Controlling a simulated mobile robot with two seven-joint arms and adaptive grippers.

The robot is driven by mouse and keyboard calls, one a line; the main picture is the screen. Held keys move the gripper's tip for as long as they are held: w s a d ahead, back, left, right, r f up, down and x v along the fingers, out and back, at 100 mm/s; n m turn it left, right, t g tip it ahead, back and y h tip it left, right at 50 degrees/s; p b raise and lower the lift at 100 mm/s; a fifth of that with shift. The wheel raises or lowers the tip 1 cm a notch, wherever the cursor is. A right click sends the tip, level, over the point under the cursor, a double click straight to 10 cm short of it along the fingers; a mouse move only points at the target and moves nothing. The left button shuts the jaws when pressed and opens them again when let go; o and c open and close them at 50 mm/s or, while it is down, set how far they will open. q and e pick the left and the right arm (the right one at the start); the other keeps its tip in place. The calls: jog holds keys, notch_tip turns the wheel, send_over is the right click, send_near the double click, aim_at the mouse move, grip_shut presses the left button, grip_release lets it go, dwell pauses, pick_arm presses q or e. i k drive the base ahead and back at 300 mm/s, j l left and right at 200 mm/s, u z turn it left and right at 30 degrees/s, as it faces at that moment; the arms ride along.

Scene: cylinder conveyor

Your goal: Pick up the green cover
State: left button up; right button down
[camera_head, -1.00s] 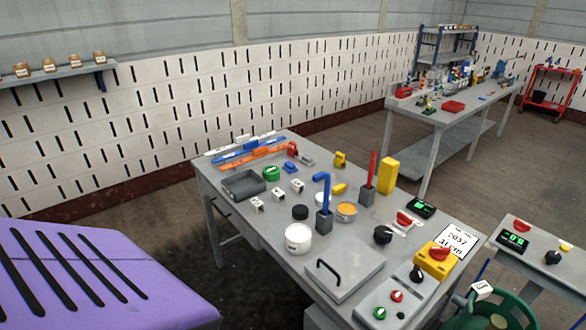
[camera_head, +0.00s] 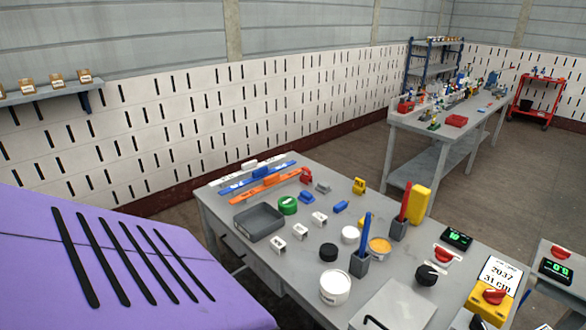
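The green cover (camera_head: 288,205) is a small round green piece with a paler mark on its side. It lies on the grey work table (camera_head: 212,207), just behind the right end of a dark grey open tray (camera_head: 259,222). Nothing covers it from this view. Neither of my grippers is in view.
Orange and blue rulers (camera_head: 268,187) lie behind the cover. White brackets (camera_head: 319,218), a black round piece (camera_head: 328,252), a white tub (camera_head: 335,288) and grey holders with upright sticks stand nearer. A purple slotted surface (camera_head: 80,225) fills the lower left.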

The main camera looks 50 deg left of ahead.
aim_at(287, 204)
jog(key=k+j+z, duration=0.15)
jog(key=j, duration=0.4)
jog(key=j+z, duration=0.15)
jog(key=j, duration=0.35)
jog(key=k+j, duration=0.1)
jog(key=j, duration=0.3)
jog(key=k+j, duration=0.1)
jog(key=j, duration=0.35)
jog(key=k+j, duration=0.1)
jog(key=j, duration=0.3)
jog(key=k+j+z, duration=0.1)
jog(key=j, duration=0.35)
jog(key=k+j, duration=0.1)
jog(key=j, duration=0.3)
